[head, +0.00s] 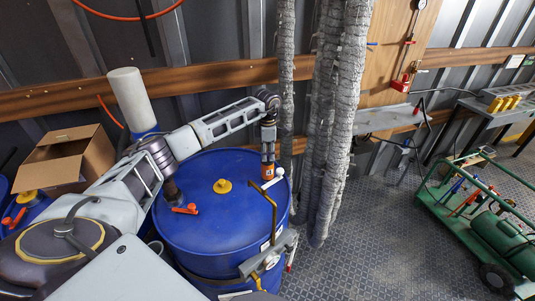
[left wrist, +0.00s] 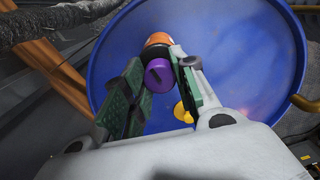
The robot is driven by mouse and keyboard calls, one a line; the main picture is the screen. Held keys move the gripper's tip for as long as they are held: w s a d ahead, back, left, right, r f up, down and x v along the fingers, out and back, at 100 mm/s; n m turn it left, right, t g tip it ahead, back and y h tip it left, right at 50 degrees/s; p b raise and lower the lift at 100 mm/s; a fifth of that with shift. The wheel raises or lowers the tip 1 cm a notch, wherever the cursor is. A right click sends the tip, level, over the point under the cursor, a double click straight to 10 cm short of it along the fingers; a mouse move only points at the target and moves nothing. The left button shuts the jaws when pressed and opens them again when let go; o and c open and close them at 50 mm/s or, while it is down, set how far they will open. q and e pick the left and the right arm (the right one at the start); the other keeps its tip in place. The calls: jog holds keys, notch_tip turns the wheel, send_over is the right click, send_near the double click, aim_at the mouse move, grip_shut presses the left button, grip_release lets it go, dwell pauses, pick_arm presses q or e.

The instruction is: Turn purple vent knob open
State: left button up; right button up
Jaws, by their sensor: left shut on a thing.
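The purple vent knob (left wrist: 159,75) shows in the left wrist view, on the blue drum (left wrist: 238,75) below an orange part (left wrist: 157,41). My left gripper (left wrist: 160,84) has a finger on each side of the knob and is shut on it. In the head view my left gripper (head: 268,146) reaches down to the far right part of the drum top (head: 217,223). An orange piece (head: 267,171) shows just under its fingers; the purple knob is hidden there.
A yellow cap (head: 222,186) and an orange-handled valve (head: 186,209) sit on the drum top. A bent brass pipe (head: 272,205) rises at its right. Grey wrapped hoses (head: 337,120) hang close by. A green cart (head: 495,225) stands at right; open floor lies between.

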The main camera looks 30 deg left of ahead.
aim_at(268, 153)
pick_arm(q)
jog(key=n, duration=0.6)
jog(key=shift+n, duration=2.6)
jog(key=o, duration=1.1)
jog(key=shift+c, duration=0.2)
notch_tip(268, 153, up, 12)
